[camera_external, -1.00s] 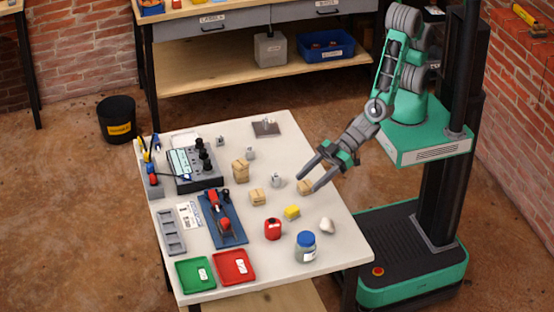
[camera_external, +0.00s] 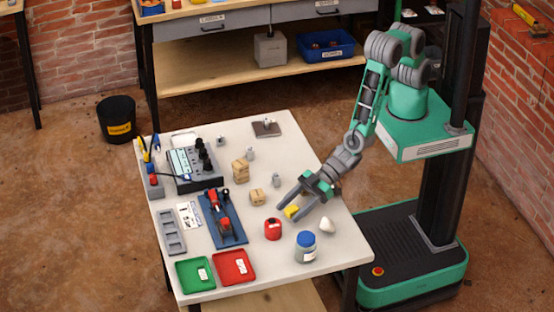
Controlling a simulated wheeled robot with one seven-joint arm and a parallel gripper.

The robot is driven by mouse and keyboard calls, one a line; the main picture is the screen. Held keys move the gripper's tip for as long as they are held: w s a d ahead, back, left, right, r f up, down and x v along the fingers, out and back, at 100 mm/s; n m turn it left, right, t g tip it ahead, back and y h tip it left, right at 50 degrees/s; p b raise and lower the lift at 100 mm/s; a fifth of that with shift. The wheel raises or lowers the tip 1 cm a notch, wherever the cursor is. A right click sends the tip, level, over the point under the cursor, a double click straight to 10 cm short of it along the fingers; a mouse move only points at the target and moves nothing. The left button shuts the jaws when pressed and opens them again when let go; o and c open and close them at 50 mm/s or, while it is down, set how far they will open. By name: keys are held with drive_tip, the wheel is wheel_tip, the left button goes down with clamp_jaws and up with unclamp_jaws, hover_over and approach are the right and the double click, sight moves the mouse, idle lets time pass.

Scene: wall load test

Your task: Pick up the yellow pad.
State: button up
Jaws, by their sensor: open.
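The yellow pad (camera_external: 291,211) is a small yellow block on the white table (camera_external: 284,257), right of the middle. My gripper (camera_external: 289,213) is open, with its two fingers spread and reaching down-left. In the picture the fingertips lie on either side of the pad, one at its upper left and one at its lower right. I cannot tell the exact height of the fingers above the table, or whether they touch the pad.
Close by stand a red container (camera_external: 273,229), a white lump (camera_external: 327,225), a blue-lidded jar (camera_external: 306,247), a grey weight (camera_external: 277,180) and a cardboard box (camera_external: 257,197). Green (camera_external: 195,273) and red (camera_external: 233,267) trays lie at the front. A blue-based device (camera_external: 222,218) is left.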

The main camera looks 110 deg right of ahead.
drive_tip(key=shift+c, duration=0.5)
clamp_jaws()
